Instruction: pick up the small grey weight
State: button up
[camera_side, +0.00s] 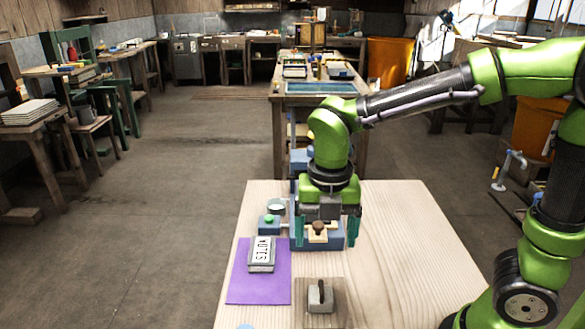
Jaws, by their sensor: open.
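The small grey weight (320,299) is a grey block with a dark upright handle. It sits on a brown square board (337,317) near the front of the pale wooden table. My gripper (325,240) points down, its two teal fingers apart, behind the weight and clear of it. Between the fingers is a brown knob (319,228) on a cream piece, above a blue base; I cannot tell whether the fingers touch it.
A grey block with dark lettering (262,255) lies on a purple mat (258,289) at left. Behind it are a blue box with a green button (269,219) and a pale round dish (276,204). The table (420,250) is clear on the right.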

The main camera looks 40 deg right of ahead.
aim_at(321, 287)
notch_tip(321, 287, down, 17)
jog(key=shift+r, duration=0.1)
jog(key=c, duration=1.2)
